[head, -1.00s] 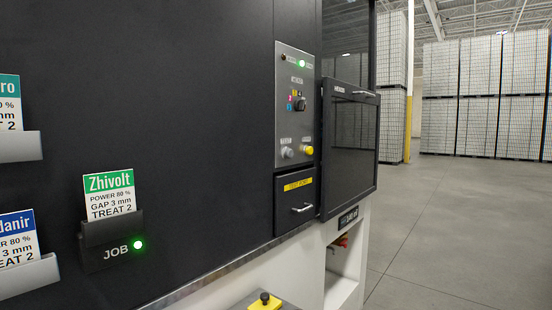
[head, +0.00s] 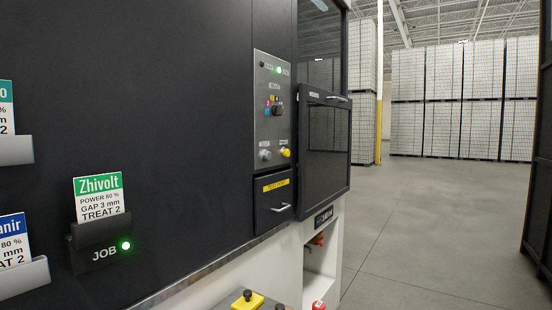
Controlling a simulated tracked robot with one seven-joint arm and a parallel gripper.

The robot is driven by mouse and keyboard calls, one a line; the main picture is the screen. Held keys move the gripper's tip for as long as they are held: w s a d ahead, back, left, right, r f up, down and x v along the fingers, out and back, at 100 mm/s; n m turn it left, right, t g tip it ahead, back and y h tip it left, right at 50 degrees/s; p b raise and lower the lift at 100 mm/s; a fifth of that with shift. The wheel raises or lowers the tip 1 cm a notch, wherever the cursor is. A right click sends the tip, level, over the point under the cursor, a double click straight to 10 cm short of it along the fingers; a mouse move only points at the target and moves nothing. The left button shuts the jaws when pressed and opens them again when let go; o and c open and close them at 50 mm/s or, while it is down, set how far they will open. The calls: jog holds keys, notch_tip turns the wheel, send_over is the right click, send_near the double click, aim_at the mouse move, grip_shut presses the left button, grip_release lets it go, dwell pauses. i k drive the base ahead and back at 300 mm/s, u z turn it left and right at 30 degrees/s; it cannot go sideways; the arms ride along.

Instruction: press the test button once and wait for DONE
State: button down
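A grey control panel (head: 272,110) is set in the black machine front, right of the picture's middle. It carries a pale round button (head: 265,155) and a yellow round button (head: 285,152) side by side near its bottom; their labels are too small to read. Above them is a dark selector knob (head: 277,109) with coloured marks. A green lamp (head: 279,70) is lit at the panel's top, with a dark lamp (head: 263,65) left of it. I cannot read DONE anywhere. My gripper is not in view.
A drawer (head: 273,200) with a yellow label is below the panel. A dark framed door (head: 325,143) sticks out right of it. A yellow box with a black button (head: 247,300) is at the bottom. A JOB holder (head: 100,242) holds a Zhivolt card (head: 99,196). Open floor (head: 430,230) lies right.

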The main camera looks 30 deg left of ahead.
aim_at(267, 156)
jog(key=u, duration=0.45)
jog(key=i, duration=1)
jog(key=u, duration=0.15)
